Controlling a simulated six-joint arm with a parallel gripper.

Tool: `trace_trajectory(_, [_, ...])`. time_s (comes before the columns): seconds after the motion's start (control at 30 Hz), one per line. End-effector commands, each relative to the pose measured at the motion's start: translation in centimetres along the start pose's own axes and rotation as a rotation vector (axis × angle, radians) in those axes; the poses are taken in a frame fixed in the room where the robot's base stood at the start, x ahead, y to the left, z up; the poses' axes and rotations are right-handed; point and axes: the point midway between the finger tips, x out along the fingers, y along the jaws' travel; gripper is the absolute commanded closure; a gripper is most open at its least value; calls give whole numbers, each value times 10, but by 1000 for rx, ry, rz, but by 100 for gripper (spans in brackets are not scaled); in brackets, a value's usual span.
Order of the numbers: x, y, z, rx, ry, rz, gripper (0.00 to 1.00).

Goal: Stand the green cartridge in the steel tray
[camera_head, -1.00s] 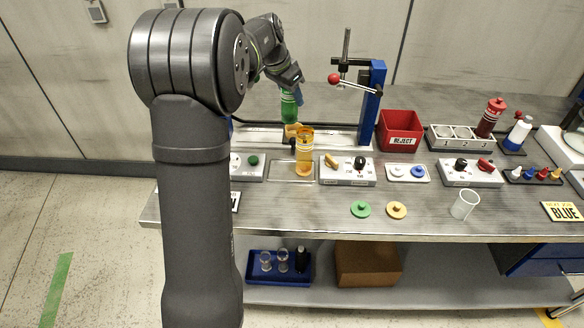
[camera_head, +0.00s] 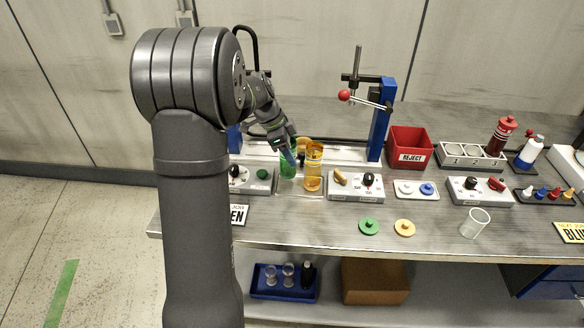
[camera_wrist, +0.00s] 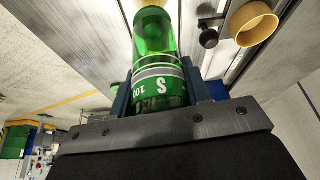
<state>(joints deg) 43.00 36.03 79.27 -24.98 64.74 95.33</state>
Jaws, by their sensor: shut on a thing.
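The green cartridge (camera_head: 287,166) is upright between the fingers of my gripper (camera_head: 293,156). In the wrist view my gripper (camera_wrist: 160,90) is shut around the banded, labelled part of the cartridge (camera_wrist: 155,38), with a finger on each side. The steel tray (camera_head: 298,193) is a shallow rectangle on the bench. The cartridge's lower end is at the tray's left part; I cannot tell whether it touches the tray floor. An amber cartridge (camera_head: 313,172) stands upright in the tray's right part, close beside the green one.
A control box with a green knob (camera_head: 258,180) is left of the tray, and another box (camera_head: 355,187) is right of it. A blue press stand (camera_head: 381,122) rises behind. An amber cup-like part (camera_wrist: 252,23) shows in the wrist view. Bench in front of the tray is clear.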

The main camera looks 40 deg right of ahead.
Motion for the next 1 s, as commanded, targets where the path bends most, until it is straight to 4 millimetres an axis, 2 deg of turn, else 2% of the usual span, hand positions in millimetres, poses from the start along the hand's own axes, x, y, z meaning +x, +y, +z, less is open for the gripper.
trace_trajectory(0.17, [13, 0, 5, 0, 0, 0, 79])
trace_trajectory(0.4, [41, 0, 17, -1, -1, 1, 79])
trace_trajectory(0.77, [45, 0, 19, -1, -1, -1, 79])
trace_trajectory(0.8, [45, 0, 19, -1, 0, -2, 51])
trace_trajectory(0.9, [45, 0, 18, -1, -1, -2, 35])
trace_trajectory(1.0, [45, 0, 18, 0, 0, -2, 35])
